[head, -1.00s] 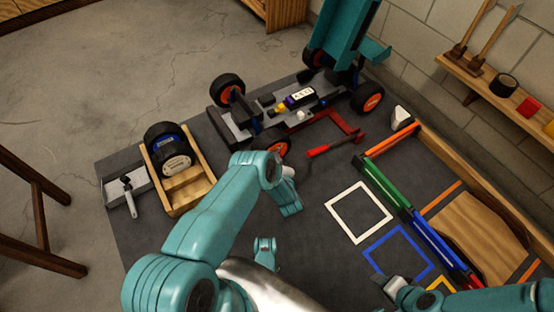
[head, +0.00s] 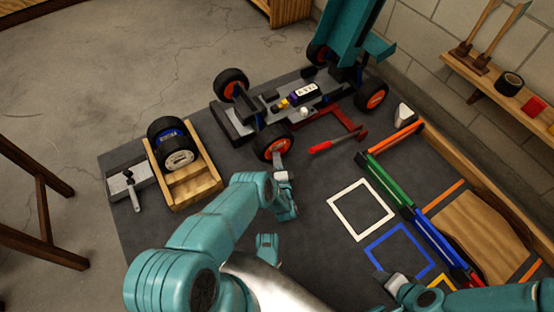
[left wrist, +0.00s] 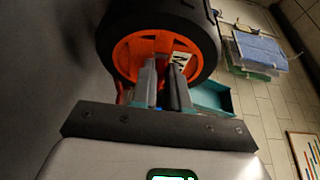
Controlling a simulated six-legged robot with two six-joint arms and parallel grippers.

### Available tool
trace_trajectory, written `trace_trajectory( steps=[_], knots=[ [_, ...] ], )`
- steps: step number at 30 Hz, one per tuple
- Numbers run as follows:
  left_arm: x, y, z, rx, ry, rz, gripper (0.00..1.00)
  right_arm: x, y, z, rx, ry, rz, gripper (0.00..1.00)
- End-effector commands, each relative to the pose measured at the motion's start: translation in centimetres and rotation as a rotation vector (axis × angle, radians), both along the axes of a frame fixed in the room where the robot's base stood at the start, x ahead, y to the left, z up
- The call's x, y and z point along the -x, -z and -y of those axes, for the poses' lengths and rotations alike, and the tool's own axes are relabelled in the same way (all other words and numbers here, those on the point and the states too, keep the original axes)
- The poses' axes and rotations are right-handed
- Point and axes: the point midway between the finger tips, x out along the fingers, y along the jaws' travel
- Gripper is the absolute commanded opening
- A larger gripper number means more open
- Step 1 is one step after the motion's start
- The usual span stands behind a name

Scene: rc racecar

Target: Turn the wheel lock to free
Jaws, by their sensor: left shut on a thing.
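The racecar (head: 246,120) stands on the dark mat, its near wheel (head: 273,141) showing an orange hub and black tyre. That wheel fills the top of the left wrist view (left wrist: 135,48), with a pale tag lettered "M" (left wrist: 181,60) on the hub. My left gripper (head: 279,160) reaches the hub from the near side. Its fingers (left wrist: 164,72) are close together at the hub's lower middle, shut on a small part that they mostly hide, apparently the wheel lock. The lock's setting cannot be read. My right gripper (head: 388,282) is low at the right, away from the car; its jaws are unclear.
A red-handled tool (head: 322,147) lies right of the wheel. White (head: 335,211) and blue frames lie on the mat at right, beside coloured rails (head: 390,183).

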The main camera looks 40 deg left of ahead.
Motion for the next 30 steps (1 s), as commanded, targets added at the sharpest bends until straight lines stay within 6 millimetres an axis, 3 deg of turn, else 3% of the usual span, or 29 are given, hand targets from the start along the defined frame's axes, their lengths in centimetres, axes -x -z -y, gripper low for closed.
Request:
trace_trajectory(
  steps=[15, 16, 18, 30],
  knots=[
    [0.18, 0.03, -0.39, 0.006, -0.011, 0.018, 0.00, 0.00, 0.00, 0.00, 0.000, 0.000, 0.000, 0.53],
    [0.18, 0.03, -0.39, 0.006, -0.011, 0.018, 0.21, 0.00, 0.00, 0.00, 0.000, 0.000, 0.000, 0.53],
    [0.16, 0.03, -0.35, 0.006, -0.010, 0.017, 0.40, 0.00, 0.00, 0.00, 0.000, 0.000, 0.000, 0.53],
    [0.06, 0.07, 0.05, 0.006, -0.004, 0.015, 0.40, 0.00, 0.00, 0.00, 0.000, 0.000, 0.000, 0.53]
  ],
)
